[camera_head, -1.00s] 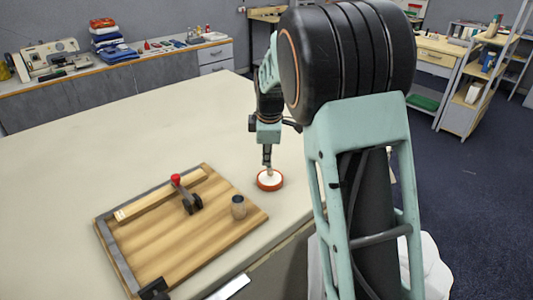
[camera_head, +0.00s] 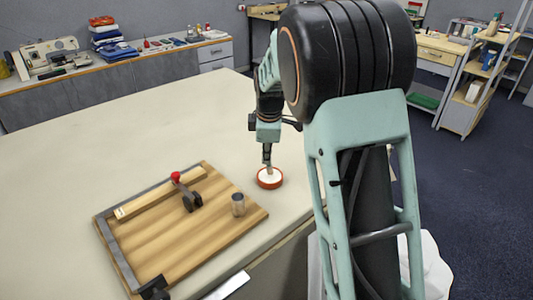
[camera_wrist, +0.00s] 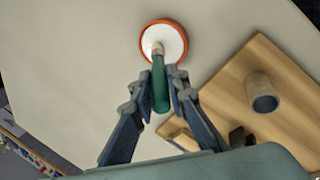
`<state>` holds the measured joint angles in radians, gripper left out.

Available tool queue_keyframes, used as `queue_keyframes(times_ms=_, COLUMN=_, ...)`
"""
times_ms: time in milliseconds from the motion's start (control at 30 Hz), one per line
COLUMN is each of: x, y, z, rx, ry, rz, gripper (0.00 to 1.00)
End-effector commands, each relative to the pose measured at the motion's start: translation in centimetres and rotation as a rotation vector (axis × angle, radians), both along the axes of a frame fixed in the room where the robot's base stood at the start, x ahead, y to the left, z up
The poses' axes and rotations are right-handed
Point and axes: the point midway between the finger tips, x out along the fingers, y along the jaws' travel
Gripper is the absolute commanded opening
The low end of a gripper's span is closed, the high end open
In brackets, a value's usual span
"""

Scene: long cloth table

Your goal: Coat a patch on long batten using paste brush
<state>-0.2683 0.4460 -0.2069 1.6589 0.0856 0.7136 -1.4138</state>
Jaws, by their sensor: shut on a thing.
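My gripper (camera_wrist: 163,77) is shut on the green handle of the paste brush (camera_wrist: 160,92) in the wrist view. The brush's pale tip reaches over the white paste in a round orange-rimmed dish (camera_wrist: 181,57); whether it touches the paste is hard to tell. In the head view the dish (camera_head: 270,184) stands on the table just right of a wooden board, with my gripper (camera_head: 267,158) above it. The long batten (camera_head: 150,198) lies along the board's far side, beside a dark clamp with a red knob (camera_head: 176,177).
The wooden board (camera_head: 190,235) has dark edging at the left and a black fitting (camera_head: 154,288) at its near corner. A small grey cup (camera_head: 238,205) stands on the board near the dish. The cloth table (camera_head: 130,130) is clear beyond the board.

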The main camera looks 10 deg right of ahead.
Motion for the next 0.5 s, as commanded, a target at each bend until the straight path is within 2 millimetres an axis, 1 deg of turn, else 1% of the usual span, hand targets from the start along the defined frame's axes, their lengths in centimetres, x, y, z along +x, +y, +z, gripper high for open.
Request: queue_keyframes(times_ms=500, x=0.0, y=0.0, z=-0.7, rx=0.0, ry=0.0, rz=0.0, gripper=0.0)
